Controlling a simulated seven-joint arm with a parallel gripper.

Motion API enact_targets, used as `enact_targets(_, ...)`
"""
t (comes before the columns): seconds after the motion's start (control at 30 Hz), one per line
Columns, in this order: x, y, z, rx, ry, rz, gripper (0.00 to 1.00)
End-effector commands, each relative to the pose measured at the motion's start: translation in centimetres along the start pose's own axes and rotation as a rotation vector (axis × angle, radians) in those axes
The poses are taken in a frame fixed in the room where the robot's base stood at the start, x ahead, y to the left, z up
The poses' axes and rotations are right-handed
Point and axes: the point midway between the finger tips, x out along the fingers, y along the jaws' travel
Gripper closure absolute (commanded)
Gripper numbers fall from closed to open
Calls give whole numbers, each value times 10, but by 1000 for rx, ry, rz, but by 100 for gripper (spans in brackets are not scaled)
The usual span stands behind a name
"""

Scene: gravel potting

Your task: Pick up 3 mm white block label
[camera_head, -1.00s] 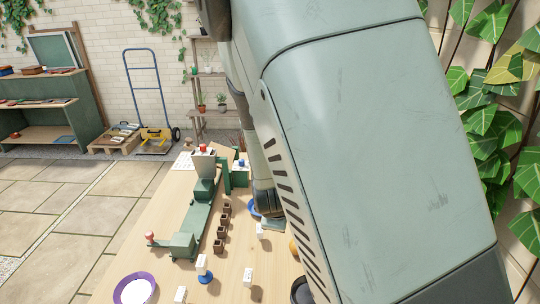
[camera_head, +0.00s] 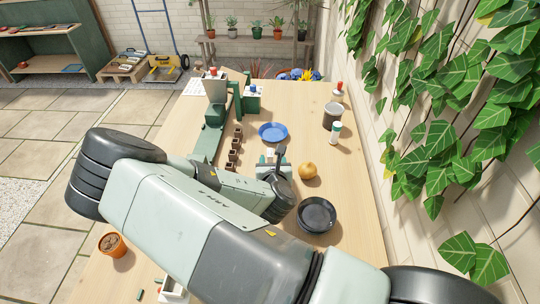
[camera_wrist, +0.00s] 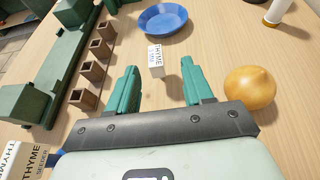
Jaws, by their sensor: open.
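A small white block label (camera_wrist: 156,58) with dark print reading THYME and a smaller line, apparently "3 MM", stands on the wooden table in the wrist view. My gripper (camera_wrist: 160,72) is open, its two green fingers spread apart. The block is just beyond and between the fingertips, with a gap on each side and nothing held. In the head view my arm hides much of the near table.
A blue saucer (camera_wrist: 162,21) lies beyond the block. A round tan onion-like object (camera_wrist: 250,86) sits close to the right finger. Several small brown pots (camera_wrist: 92,70) line the green rail (camera_wrist: 52,66) at left. A black dish (camera_head: 316,214) is near the right table edge.

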Motion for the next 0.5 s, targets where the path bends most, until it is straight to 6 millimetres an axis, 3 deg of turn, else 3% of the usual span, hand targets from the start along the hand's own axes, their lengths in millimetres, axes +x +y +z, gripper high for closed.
enact_targets(0.1,18,0,0,3,0,0,49)
enact_targets(0.33,36,2,-1,5,2,0,49)
enact_targets(0.5,62,6,-3,7,2,-2,49)
